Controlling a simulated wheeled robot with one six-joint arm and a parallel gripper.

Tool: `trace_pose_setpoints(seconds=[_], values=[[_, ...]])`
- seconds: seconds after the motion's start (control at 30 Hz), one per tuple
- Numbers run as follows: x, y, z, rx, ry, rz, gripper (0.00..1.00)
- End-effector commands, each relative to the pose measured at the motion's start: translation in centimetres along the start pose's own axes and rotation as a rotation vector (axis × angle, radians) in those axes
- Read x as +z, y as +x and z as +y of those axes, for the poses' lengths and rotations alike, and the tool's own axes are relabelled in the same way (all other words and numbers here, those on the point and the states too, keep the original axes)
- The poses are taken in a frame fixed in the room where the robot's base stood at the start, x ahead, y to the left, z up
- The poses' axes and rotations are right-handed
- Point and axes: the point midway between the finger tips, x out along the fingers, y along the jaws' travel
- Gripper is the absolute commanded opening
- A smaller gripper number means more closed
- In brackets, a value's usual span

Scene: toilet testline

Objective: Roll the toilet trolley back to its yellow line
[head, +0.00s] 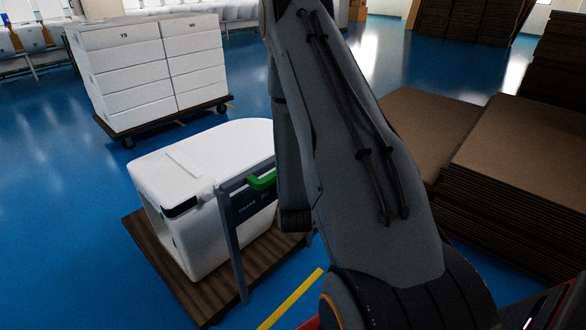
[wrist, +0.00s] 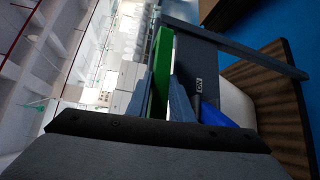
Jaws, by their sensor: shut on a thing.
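The toilet trolley is a brown wooden deck (head: 165,262) with a grey upright frame and panel (head: 246,207). A white toilet (head: 200,165) sits on the deck. A green handle (head: 262,181) is on the panel, and it also shows in the wrist view (wrist: 161,60). My gripper (wrist: 161,95) is shut on the green handle in the wrist view. In the head view my arm hides the gripper. A yellow line (head: 291,299) lies on the floor at the trolley's near right side, with a gap of blue floor between them. My arm hides part of the deck.
A second trolley stacked with white boxes (head: 150,70) stands behind, at upper left. Stacks of brown cardboard (head: 520,150) fill the right side. Blue floor (head: 60,220) is open to the left of the trolley.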

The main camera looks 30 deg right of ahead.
Motion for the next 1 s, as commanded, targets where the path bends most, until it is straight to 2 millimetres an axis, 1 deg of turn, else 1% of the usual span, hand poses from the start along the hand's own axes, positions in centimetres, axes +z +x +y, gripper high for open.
trace_pose_setpoints(seconds=[0.03, 0.07, 0.1, 0.17, 0.2, 0.47, 0.57, 0.67, 0.9, 1.0], values=[[-0.1, -0.2, -0.8, -0.02, -0.003, 0.005, 0.0], [-0.1, -0.2, -0.8, -0.02, -0.003, 0.005, 0.0], [-0.1, -0.2, -0.8, -0.02, -0.003, 0.005, 0.25], [-0.1, -0.2, -0.8, -0.018, -0.003, 0.005, 0.35], [-0.1, -0.2, -0.7, -0.017, -0.003, 0.004, 0.39], [0.1, -0.1, -0.4, -0.01, -0.001, 0.0, 0.39], [0.1, -0.6, -0.3, -0.009, -0.001, 0.0, 0.39], [0.0, -1.9, -0.4, -0.01, -0.002, 0.001, 0.39], [0.0, -5.8, -0.5, -0.013, -0.002, 0.001, 0.39], [-0.1, -7.0, -0.5, -0.013, -0.002, 0.002, 0.39]])
